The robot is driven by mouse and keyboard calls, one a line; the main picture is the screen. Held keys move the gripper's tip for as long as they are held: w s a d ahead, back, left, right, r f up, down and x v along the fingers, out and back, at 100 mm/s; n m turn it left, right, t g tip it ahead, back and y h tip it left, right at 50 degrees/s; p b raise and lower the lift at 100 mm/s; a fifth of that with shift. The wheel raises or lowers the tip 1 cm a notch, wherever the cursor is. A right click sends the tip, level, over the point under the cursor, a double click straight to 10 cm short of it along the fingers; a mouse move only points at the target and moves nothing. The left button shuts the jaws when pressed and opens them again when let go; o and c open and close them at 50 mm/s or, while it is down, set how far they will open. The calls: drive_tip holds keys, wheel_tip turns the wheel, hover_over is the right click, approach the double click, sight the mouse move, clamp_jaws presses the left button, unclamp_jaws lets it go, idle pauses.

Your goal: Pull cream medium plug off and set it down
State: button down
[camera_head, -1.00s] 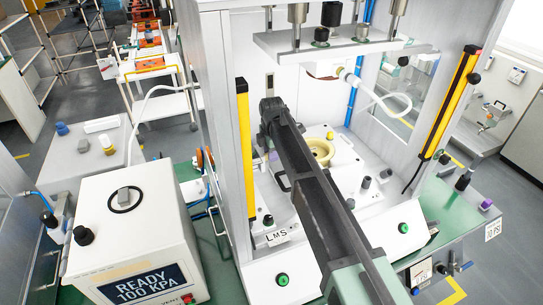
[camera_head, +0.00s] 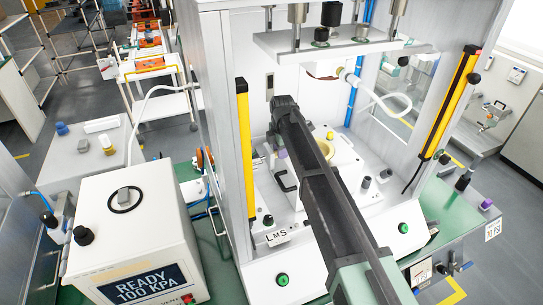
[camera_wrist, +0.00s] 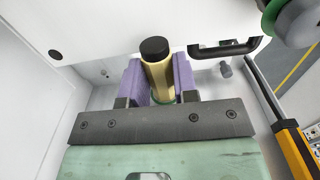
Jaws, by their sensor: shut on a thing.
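The cream plug (camera_wrist: 160,77), with a black top, stands between the purple pads of my gripper (camera_wrist: 158,80) in the wrist view. My gripper is shut on it.
A cream ring-shaped part (camera_head: 334,146) sits on the white fixture right of my arm. A black handle (camera_head: 285,179) is below my gripper. Yellow light-curtain posts (camera_head: 246,150) (camera_head: 450,103) flank the opening. The press plate (camera_head: 335,47) hangs above.

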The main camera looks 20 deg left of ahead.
drive_tip(key=c, duration=0.8)
unclamp_jaws()
wheel_tip(320, 180, up, 11)
drive_tip(key=p, duration=1.1)
drive_tip(key=shift+f, duration=0.1)
